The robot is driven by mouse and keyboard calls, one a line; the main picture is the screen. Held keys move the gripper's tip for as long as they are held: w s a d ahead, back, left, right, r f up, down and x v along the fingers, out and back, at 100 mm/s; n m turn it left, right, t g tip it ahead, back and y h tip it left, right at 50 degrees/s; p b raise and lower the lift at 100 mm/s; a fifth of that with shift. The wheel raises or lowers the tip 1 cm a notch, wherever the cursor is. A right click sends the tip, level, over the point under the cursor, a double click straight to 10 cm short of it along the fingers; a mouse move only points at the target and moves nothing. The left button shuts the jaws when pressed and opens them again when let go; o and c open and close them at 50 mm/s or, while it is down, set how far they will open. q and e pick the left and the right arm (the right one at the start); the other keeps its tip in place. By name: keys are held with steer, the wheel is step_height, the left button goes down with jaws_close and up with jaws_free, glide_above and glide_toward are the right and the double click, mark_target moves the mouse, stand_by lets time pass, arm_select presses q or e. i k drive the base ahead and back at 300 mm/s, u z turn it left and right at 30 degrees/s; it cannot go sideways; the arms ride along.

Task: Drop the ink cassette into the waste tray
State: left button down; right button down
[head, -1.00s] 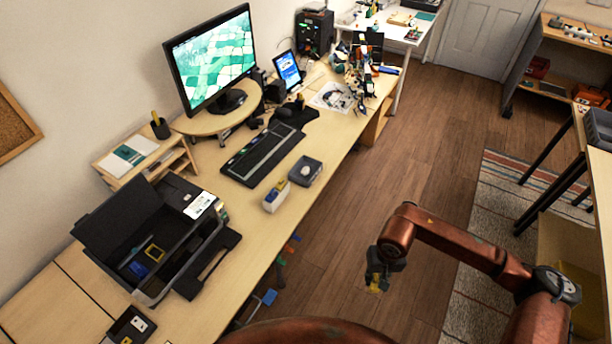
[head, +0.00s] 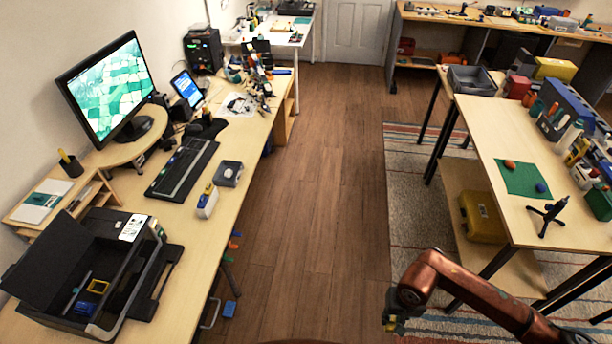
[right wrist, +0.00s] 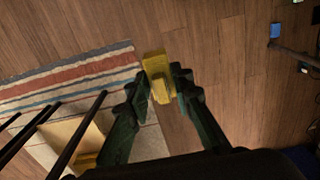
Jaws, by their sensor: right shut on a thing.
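My right gripper (head: 392,322) is at the lower right of the head view, over the floor between the desk and the right-hand table. In the right wrist view, its fingers (right wrist: 157,92) are shut on a yellow block, the ink cassette (right wrist: 156,66), held in the air. In the head view the cassette is small and mostly hidden by the gripper. A dark open tray (head: 472,80) stands on the right-hand table, and a smaller grey tray (head: 236,181) with a pale object sits on the desk. I cannot tell which is the waste tray. My left gripper is not in view.
An open printer (head: 146,268) stands on the desk (head: 205,250) at left. The right-hand table (head: 480,130) holds a green mat (head: 523,178), a small black tripod (head: 546,214) and several boxes. The wooden floor (head: 320,200) between them is clear; a striped rug (head: 405,200) lies right.

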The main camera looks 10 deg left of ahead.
mark_target(231, 170)
steer(key=z, duration=0.05)
steer(key=i, duration=2.05)
steer(key=u, duration=1.6)
steer(key=i, duration=0.75)
steer(key=u, duration=0.75)
